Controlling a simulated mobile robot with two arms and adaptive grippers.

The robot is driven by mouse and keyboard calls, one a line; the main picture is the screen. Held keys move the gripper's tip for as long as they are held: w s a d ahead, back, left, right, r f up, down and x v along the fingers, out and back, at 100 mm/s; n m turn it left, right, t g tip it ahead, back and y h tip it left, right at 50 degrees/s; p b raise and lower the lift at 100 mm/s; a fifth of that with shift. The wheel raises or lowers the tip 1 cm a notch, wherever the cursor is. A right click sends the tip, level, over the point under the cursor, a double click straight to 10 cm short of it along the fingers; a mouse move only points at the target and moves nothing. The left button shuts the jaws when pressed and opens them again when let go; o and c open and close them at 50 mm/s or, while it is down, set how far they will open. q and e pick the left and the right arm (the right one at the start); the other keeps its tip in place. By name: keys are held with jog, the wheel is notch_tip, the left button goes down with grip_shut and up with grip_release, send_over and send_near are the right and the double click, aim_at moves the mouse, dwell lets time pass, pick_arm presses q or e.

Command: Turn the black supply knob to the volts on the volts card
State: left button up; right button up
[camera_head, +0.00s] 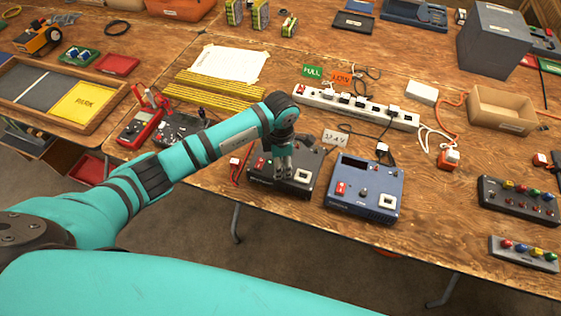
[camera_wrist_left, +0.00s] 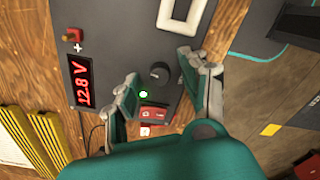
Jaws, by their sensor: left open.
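The black supply (camera_head: 262,183) stands near the table's front edge; its top also shows in the left wrist view (camera_wrist_left: 110,35). The black supply knob (camera_wrist_left: 160,72) is round, with a pale mark. The red display (camera_wrist_left: 82,82) reads 12.8 V. A green light (camera_wrist_left: 143,94) glows beside a red switch (camera_wrist_left: 153,113). My left gripper (camera_head: 284,174) is over the supply, pointing down, and hides the knob in the head view. In the left wrist view its open fingers (camera_wrist_left: 160,68) stand either side of the knob, apart from it. The white volts card (camera_head: 335,137) stands behind; its small digits are unclear.
A blue supply (camera_head: 365,205) stands close to the right of the black one. A white power strip (camera_head: 355,105) with plugs and cables lies behind. A red meter (camera_head: 138,130) and yellow strips (camera_head: 212,95) lie to the left. Bare wood shows right of the blue supply.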

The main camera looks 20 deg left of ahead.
pick_arm(q)
jog(key=shift+f, duration=0.1)
grip_shut()
dwell(0.3)
jog(key=shift+n, duration=0.4)
jog(key=n, duration=0.2)
jog(key=shift+n+b, duration=0.4)
jog(key=shift+n, duration=2)
jog(key=shift+b, duration=0.3)
